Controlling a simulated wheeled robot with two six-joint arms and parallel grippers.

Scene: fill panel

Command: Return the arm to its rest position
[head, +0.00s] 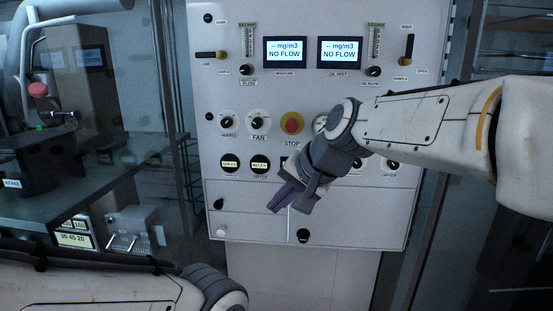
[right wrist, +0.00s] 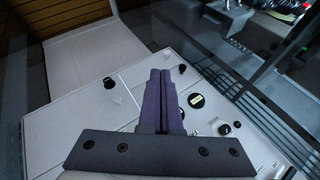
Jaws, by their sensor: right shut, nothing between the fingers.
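My right arm comes in from the right in the head view. Its gripper (head: 281,202) is in front of the lower middle of the panel (head: 235,211), pointing down and to the left. In the right wrist view, the purple fingers of the right gripper (right wrist: 161,78) are pressed together with nothing between them. The panel's surface (right wrist: 60,128) lies beyond the fingers in that view. My left arm shows only as a link and joint at the bottom left of the head view. The left gripper is out of view.
Two screens (head: 285,52) reading "NO FLOW", several knobs and a red stop button (head: 291,122) are on the panel. Machinery with a red knob (head: 38,90) stands on a shelf at the left. Dark metal framing stands beside the panel.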

